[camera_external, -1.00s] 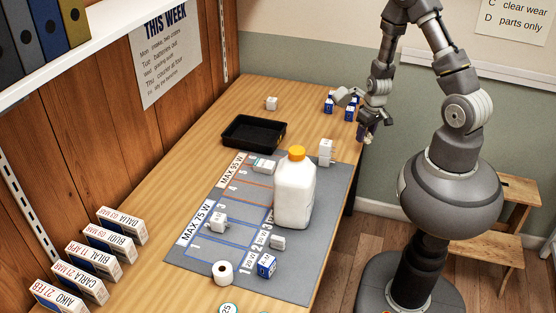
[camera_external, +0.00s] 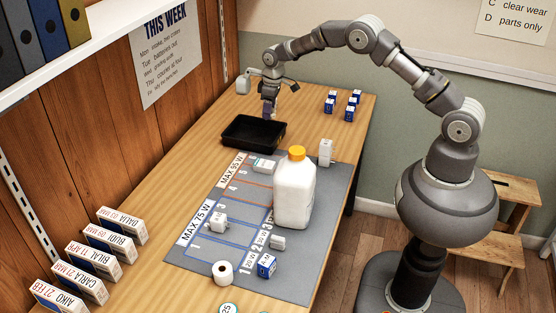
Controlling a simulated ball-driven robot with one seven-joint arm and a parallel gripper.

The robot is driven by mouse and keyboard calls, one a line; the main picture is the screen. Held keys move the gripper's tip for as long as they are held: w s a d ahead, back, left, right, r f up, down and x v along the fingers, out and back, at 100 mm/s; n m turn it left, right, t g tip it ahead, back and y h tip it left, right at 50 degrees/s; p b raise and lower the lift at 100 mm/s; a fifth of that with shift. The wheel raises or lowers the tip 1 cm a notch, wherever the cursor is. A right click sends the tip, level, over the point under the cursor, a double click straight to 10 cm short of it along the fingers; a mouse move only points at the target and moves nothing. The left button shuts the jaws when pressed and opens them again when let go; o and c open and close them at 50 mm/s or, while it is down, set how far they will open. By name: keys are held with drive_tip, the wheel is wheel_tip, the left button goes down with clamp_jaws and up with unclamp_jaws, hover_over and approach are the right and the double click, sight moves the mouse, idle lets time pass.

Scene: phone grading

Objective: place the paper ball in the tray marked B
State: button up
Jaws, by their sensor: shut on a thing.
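I see no paper ball and no tray with a readable B. A black tray (camera_external: 240,148) lies open and looks empty on the wooden bench; no letter shows on it. My gripper (camera_external: 268,115) points down at the tray's far edge, slightly above or behind it. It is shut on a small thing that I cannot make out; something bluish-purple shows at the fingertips. The spot where a small white block lay behind the tray is now covered by my gripper.
A white jug with an orange cap (camera_external: 295,188) stands upright on a grey mat (camera_external: 303,270). Several blue boxes (camera_external: 349,114) are at the back right. A white box (camera_external: 325,152) is near the mat's far corner. Cartons (camera_external: 121,226) line the wall side.

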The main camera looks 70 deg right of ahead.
wheel_tip(320, 180, down, 10)
drive_tip(key=b, duration=0.3)
drive_tip(key=shift+b, duration=0.35)
drive_tip(key=o, duration=1)
drive_tip(key=r+p, duration=0.1)
drive_tip(key=r, duration=0.3)
drive_tip(key=s+r+p, duration=0.1)
drive_tip(key=r, duration=0.3)
drive_tip(key=r+p, duration=0.2)
drive_tip(key=r, duration=0.2)
drive_tip(key=shift+s+d, duration=0.1)
drive_tip(key=shift+s, duration=0.1)
drive_tip(key=shift+r, duration=0.1)
